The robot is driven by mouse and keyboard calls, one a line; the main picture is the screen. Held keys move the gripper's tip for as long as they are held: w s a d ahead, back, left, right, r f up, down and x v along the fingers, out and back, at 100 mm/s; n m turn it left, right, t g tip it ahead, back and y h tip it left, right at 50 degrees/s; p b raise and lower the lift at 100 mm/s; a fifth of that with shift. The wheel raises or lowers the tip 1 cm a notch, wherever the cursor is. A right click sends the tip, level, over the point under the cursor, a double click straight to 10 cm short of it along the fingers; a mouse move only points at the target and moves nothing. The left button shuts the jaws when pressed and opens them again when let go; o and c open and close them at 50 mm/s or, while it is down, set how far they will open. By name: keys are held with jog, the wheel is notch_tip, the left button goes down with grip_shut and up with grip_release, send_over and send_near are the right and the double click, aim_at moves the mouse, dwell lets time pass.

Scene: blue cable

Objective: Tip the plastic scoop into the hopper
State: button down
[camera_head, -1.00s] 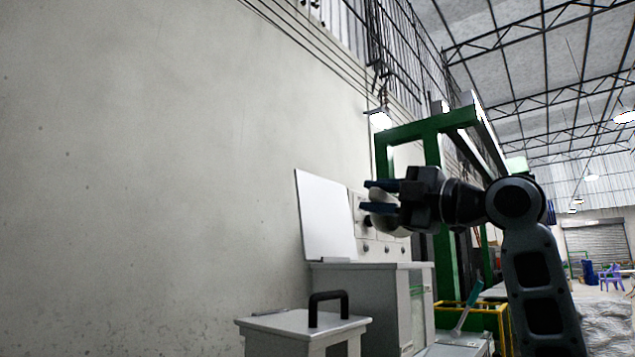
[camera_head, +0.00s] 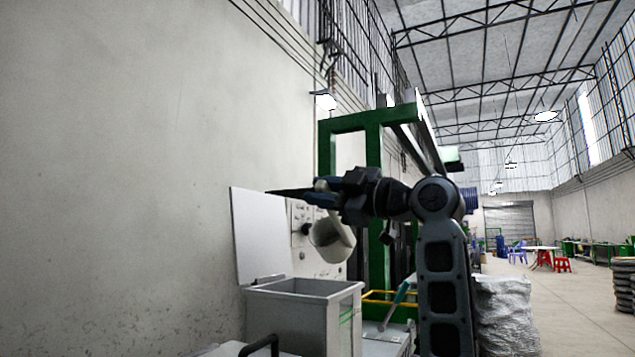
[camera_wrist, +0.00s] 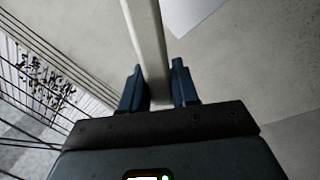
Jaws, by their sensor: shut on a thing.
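The hopper (camera_head: 352,305) is a grey box with an open top. Its white lid (camera_head: 262,235) stands raised behind it, against the wall side. The plastic scoop (camera_head: 340,243) is off-white, with a rounded bowl, and hangs above the hopper's open top, apart from its rim. The bowl looks tilted; whether it holds anything cannot be told. My gripper (camera_head: 300,193) is level above the scoop, shut on its handle. In the wrist view, the pale handle (camera_wrist: 148,35) runs between the two blue fingers of my gripper (camera_wrist: 158,70). The hopper's inside is mostly hidden.
A black handle (camera_head: 260,346) shows low in front of the hopper. A green frame (camera_head: 374,150) stands behind my arm. A yellow rail and a teal-handled tool (camera_head: 394,303) are to the hopper's right. A plain wall fills the left; open floor lies far right.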

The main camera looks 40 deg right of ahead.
jog(key=d+r+m+p, duration=0.1)
jog(key=r+m+p, duration=0.1)
jog(key=p, duration=0.1)
jog(key=w+d+r+m+p, duration=0.1)
jog(key=d+r+p, duration=0.1)
jog(key=p, duration=0.1)
jog(key=d+r+m+h+p, duration=0.1)
jog(key=m+p, duration=0.1)
jog(key=p, duration=0.1)
jog(key=shift+w+d+r+m, duration=0.3)
jog(key=shift+w+d+r, duration=0.05)
jog(key=shift+d+r, duration=0.05)
jog(key=w+d+r+m+g+p, duration=0.1)
jog(key=w+d+r+m, duration=0.1)
jog(key=d+r+m, duration=0.4)
jog(key=shift+w+d+r+g+h, duration=0.2)
jog(key=shift+d+g+h, duration=0.1)
jog(key=shift+d+h, duration=0.1)
jog(key=shift+f, duration=0.1)
